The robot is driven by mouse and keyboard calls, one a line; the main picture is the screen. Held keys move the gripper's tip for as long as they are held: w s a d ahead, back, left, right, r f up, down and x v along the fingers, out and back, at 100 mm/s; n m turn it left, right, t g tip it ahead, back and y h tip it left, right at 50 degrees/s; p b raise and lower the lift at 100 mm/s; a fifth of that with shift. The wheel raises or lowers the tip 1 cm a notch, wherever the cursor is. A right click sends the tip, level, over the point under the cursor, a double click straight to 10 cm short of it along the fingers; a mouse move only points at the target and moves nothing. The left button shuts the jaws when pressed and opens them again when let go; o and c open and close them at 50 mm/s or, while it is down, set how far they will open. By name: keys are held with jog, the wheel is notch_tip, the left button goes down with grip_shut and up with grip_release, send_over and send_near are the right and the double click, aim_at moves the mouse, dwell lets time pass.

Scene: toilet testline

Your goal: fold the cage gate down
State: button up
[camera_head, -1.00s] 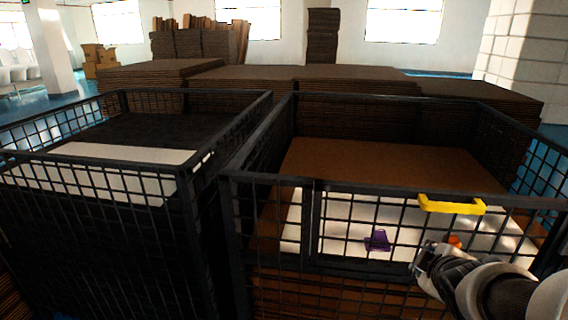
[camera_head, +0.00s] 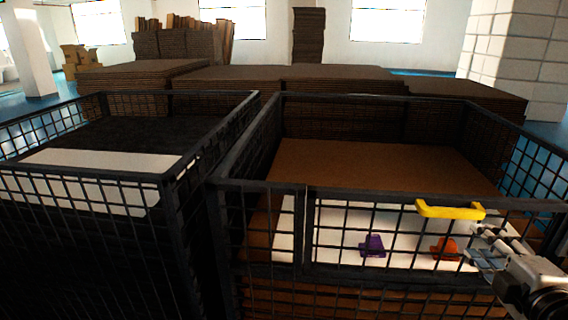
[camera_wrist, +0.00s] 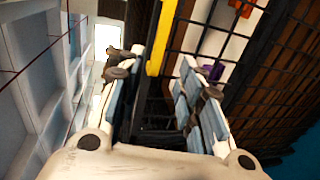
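The cage gate (camera_head: 308,225) is the upright black mesh front panel of the right cage, with a yellow handle (camera_head: 450,211) on its top rail. My gripper (camera_head: 474,242) is at the lower right in the head view, just below and to the right of the handle. In the wrist view my gripper (camera_wrist: 160,68) has its two fingers spread wide, with nothing held between them. The yellow handle (camera_wrist: 162,38) shows beyond the fingertips, running up between them. I see no contact between fingers and handle.
Inside the right cage, a purple piece (camera_head: 372,246) and an orange piece (camera_head: 446,248) lie on a white sheet (camera_head: 340,228) by brown board. A second cage (camera_head: 85,172) stands close on the left. Stacked brown boards (camera_head: 330,85) fill the space behind.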

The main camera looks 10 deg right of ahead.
aim_at(453, 214)
jog(key=p+x, duration=0.3)
jog(key=p, duration=0.8)
jog(key=shift+w+r, duration=0.15)
jog(key=shift+w, duration=0.05)
jog(key=x, duration=1.1)
jog(key=shift+w+d+f+p, duration=0.15)
jog(key=shift+w+f+p, duration=0.1)
jog(key=shift+w+p, duration=0.1)
grip_shut()
